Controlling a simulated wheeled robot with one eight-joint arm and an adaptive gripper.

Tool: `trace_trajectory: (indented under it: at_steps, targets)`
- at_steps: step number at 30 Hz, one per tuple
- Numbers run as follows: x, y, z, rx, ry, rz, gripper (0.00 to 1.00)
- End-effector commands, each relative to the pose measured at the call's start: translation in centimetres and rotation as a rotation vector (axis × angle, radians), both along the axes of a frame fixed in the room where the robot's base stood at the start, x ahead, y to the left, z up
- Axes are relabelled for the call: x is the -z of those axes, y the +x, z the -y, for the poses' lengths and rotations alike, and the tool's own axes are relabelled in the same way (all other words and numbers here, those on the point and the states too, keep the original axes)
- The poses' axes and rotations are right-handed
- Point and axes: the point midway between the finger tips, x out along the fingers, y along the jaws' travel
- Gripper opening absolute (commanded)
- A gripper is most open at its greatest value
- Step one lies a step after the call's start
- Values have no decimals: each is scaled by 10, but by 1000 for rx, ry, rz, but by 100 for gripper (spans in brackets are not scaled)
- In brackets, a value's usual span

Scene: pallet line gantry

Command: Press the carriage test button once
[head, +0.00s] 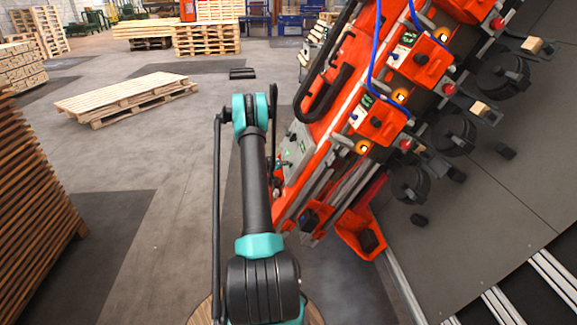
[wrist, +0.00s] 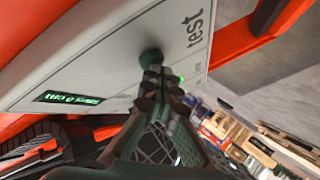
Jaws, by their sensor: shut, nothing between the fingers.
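The carriage test button (wrist: 151,57) is a dark round knob on a pale grey panel, beside the printed word "test", in the wrist view. My gripper (wrist: 155,76) is shut and empty, with its fingertips right at the button's near side. They overlap its lower edge in the picture, and I cannot tell whether they touch it. The grey control panel (wrist: 105,65) has a small display with green characters (wrist: 72,98) and a lit green lamp (wrist: 182,78) near my fingers. In the head view the panel (head: 297,150) is partly visible, and the button cannot be made out.
The orange gantry (head: 330,115) with blue hoses and several lit units rises close on the right. A low pallet stack (head: 125,98) lies on the floor at left, and a tall stack (head: 35,190) stands at the left edge. Grey floor between them is clear.

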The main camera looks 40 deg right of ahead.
Motion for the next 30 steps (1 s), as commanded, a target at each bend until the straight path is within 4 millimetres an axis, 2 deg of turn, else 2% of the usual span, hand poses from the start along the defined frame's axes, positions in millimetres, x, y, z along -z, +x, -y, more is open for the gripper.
trace_trajectory:
  at_steps: [30]
  targets:
    - [-9,8,-14,0,0,0,0]
